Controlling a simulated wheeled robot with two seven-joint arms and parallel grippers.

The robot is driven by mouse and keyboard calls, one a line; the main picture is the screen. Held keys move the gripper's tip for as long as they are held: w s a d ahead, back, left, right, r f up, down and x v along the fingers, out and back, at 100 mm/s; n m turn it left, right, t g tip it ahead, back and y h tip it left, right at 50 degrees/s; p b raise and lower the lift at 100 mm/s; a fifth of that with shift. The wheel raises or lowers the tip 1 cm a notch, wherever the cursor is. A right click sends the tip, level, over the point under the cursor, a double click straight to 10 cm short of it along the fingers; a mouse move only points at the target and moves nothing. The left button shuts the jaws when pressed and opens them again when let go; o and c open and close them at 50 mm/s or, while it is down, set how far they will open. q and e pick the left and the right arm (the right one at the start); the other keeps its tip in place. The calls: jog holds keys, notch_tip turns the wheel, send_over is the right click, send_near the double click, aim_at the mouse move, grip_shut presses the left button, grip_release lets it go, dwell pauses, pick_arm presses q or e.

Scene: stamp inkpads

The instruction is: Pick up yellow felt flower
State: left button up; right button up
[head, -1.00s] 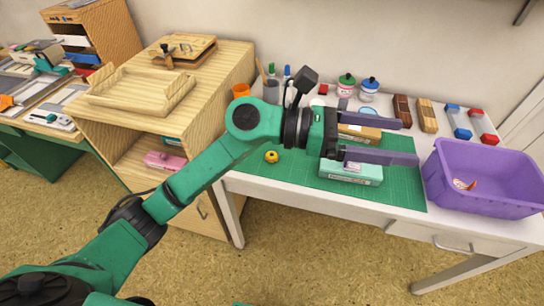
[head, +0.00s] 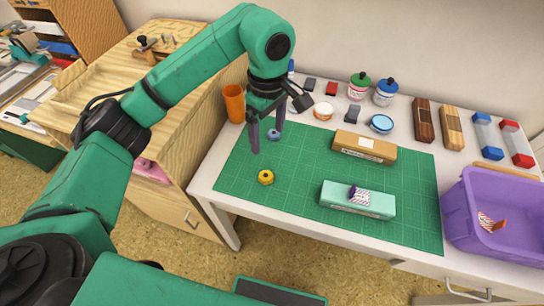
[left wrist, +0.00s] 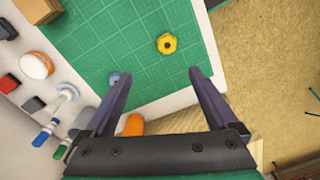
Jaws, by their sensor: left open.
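The yellow felt flower (head: 265,177) lies flat on the green cutting mat (head: 290,190), near the mat's left front part. It has a small dark centre. In the left wrist view the yellow felt flower (left wrist: 166,43) lies ahead of the fingertips, right of the middle between them. My left gripper (head: 266,137) is open and points down above the mat, behind the flower and apart from it. It also shows open and empty in the left wrist view (left wrist: 155,85). My right gripper is not in view.
A blue felt piece (head: 273,135) lies by the gripper. A brown box (head: 364,148) and a mint box (head: 357,200) with a purple-and-white item on top sit on the mat. An orange cup (head: 234,103) stands left. A purple bin (head: 492,222) stands right.

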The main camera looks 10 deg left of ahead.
pick_arm(q)
jog(key=p, duration=0.2)
send_over(267, 176)
notch_tip(267, 176, down, 7)
jog(key=shift+r, duration=0.2)
notch_tip(267, 176, down, 7)
jog(key=shift+r+p, duration=0.15)
jog(key=shift+p, duration=0.55)
jog(key=shift+a+f, duration=0.1)
jog(key=shift+f, duration=0.1)
jog(key=shift+w, duration=0.1)
jog(key=shift+c, duration=1)
jog(key=c, duration=1.2)
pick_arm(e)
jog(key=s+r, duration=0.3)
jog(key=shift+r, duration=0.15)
